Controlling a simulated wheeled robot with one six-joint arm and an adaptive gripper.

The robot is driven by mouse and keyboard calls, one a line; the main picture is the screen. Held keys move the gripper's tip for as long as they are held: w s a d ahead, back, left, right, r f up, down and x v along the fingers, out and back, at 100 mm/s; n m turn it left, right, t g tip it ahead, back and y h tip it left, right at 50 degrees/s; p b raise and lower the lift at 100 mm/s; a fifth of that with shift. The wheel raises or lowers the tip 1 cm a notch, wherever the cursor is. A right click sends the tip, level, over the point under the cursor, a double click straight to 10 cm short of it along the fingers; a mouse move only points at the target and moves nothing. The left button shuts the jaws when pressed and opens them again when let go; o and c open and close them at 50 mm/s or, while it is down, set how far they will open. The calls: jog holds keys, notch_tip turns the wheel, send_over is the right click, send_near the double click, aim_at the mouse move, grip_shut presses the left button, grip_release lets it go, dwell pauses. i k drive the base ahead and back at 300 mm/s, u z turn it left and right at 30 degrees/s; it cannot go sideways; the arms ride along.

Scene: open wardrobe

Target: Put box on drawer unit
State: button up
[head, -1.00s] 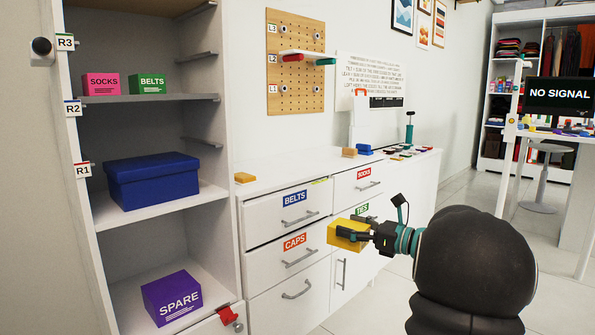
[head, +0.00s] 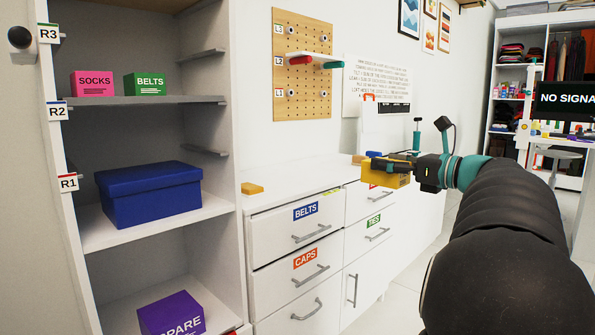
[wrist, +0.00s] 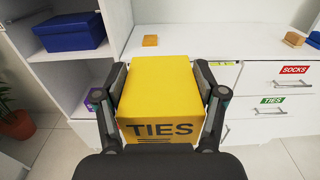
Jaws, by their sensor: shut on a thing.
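My gripper (wrist: 160,100) is shut on a yellow box (wrist: 160,85) marked TIES, with one finger on each side of it in the wrist view. In the head view the yellow box (head: 385,178) is partly hidden by the gripper and hangs in front of the right-hand drawers. The white drawer unit (head: 290,185) has drawers labelled BELTS, CAPS and TIES; the SOCKS label is mostly hidden behind the box in the head view. In the wrist view, the drawer unit's top (wrist: 200,42) lies beyond the box.
A small orange-yellow block (head: 252,188) lies at the left end of the top. Small items stand towards its right end; the stretch between is clear. The open wardrobe at left holds a blue box (head: 150,193), a pink SOCKS box (head: 92,84), a green BELTS box (head: 145,84) and a purple box (head: 172,314).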

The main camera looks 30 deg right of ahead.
aim_at(284, 183)
jog(key=i, duration=1.15)
